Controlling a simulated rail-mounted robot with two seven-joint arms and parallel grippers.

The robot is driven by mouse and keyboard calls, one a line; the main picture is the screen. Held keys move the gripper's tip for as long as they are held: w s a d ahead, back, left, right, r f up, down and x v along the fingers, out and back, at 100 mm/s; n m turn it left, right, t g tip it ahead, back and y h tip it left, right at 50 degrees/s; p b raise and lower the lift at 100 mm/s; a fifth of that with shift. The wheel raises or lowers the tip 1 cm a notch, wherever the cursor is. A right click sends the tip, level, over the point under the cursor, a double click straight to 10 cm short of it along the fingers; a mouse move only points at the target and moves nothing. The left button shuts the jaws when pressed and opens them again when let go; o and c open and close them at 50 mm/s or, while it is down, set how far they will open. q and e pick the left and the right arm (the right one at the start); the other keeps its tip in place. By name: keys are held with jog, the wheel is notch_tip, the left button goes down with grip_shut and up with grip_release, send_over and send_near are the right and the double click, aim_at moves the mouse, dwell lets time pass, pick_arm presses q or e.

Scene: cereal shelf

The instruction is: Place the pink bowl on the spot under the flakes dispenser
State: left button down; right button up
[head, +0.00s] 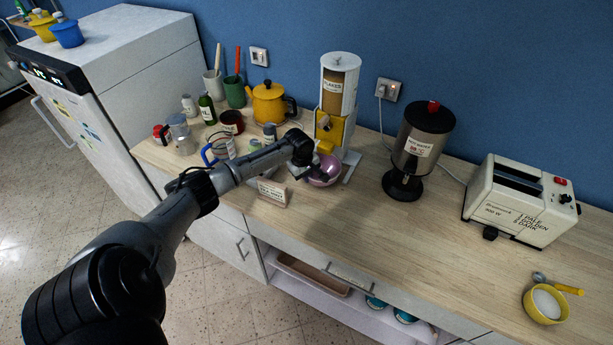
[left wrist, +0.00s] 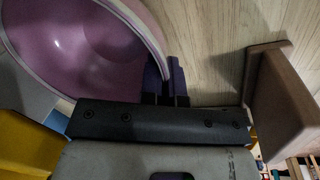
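The pink bowl (head: 325,171) is at the foot of the flakes dispenser (head: 339,88), below its yellow outlet, partly hidden by my gripper. I cannot tell whether it rests fully on the spot. The left wrist view shows the bowl's inside (left wrist: 75,45) at upper left. My left gripper (left wrist: 165,82) is at the bowl's near rim, with its two dark fingers close together and the rim between them. In the head view, the left gripper (head: 308,165) covers the bowl's left side. My right gripper is in neither view.
A small sign block (head: 272,192) stands just in front of the bowl, close to the left gripper in the left wrist view (left wrist: 280,100). Jars, cups and a yellow kettle (head: 268,102) crowd the left. A dark dispenser (head: 420,145) stands right.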

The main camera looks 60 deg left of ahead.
pick_arm(q)
jog(key=c, duration=1.8)
grip_release()
jog(key=shift+f, duration=0.1)
jog(key=o, duration=0.5)
jog(key=shift+c, duration=0.2)
notch_tip(320, 180, up, 12)
jog(key=s+p, duration=0.1)
jog(key=s, duration=0.1)
